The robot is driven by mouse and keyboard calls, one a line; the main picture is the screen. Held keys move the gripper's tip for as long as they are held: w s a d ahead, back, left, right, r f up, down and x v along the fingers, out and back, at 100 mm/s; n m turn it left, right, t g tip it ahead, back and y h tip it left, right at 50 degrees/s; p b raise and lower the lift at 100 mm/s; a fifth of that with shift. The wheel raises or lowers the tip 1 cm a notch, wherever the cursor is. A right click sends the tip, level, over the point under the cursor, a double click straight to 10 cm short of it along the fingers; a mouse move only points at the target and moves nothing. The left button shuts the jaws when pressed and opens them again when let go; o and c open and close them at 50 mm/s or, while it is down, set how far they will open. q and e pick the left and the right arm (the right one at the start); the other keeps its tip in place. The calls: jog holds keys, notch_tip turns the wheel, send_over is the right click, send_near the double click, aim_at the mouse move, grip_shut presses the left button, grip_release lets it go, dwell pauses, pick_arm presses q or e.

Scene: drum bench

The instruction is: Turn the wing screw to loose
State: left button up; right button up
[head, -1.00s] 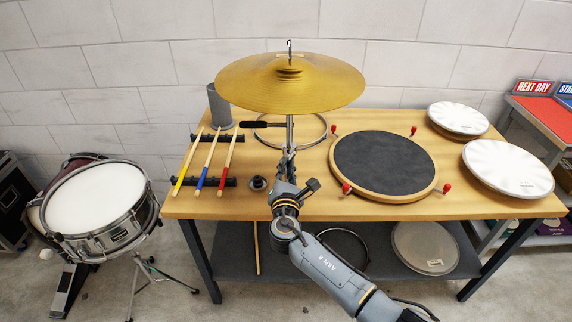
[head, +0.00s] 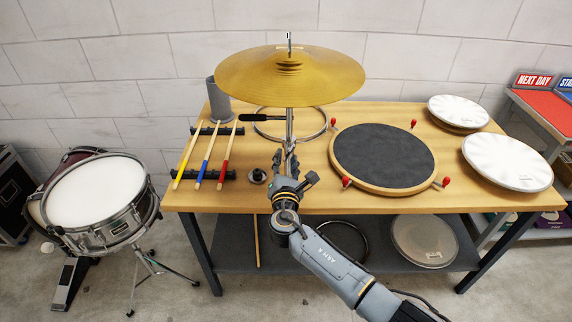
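A brass cymbal (head: 290,82) sits level on an upright metal stand (head: 289,122) at the back middle of the workbench. My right gripper (head: 285,158) is at the lower part of the stand's post, its fingers pointing away from me. I cannot make out the wing screw; the gripper covers the lower post where the fingers are. The fingers are small and overlap the post, so I cannot tell whether they are open or closed on something. My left gripper is not in view.
The wooden bench (head: 400,202) holds drumsticks (head: 206,158) on black racks, a grey cup (head: 219,105), a dark practice pad (head: 382,158) with red-tipped clamps, and white drumheads (head: 507,162) at right. A snare drum (head: 97,200) stands left of the bench.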

jog(key=s, duration=1.2)
jog(key=s+d+f+m+g, duration=0.2)
jog(key=d+f+m+g, duration=0.15)
jog(key=f, duration=0.85)
jog(key=s+d+f+m+g, duration=0.2)
jog(key=d+f+m+g, duration=0.15)
jog(key=f, duration=0.85)
jog(key=s+d+f+m+g, duration=0.2)
jog(key=s+d+f, duration=0.1)
jog(key=s+f, duration=0.3)
jog(key=s+d+f+m+g, duration=0.1)
jog(key=s+d+f+m, duration=0.3)
jog(key=f, duration=0.5)
jog(key=s+d+f+m+g, duration=0.2)
jog(key=s+f+m, duration=0.3)
jog(key=s, duration=0.7)
jog(key=s+d+f+m+g, duration=0.2)
jog(key=s+d+f+m, duration=0.3)
jog(key=s, duration=0.7)
jog(key=s+d+f+m+g, duration=0.3)
jog(key=s+f+m, duration=0.2)
jog(key=s, duration=0.7)
jog(key=shift+d+f, duration=0.15)
jog(key=shift+f, duration=0.25)
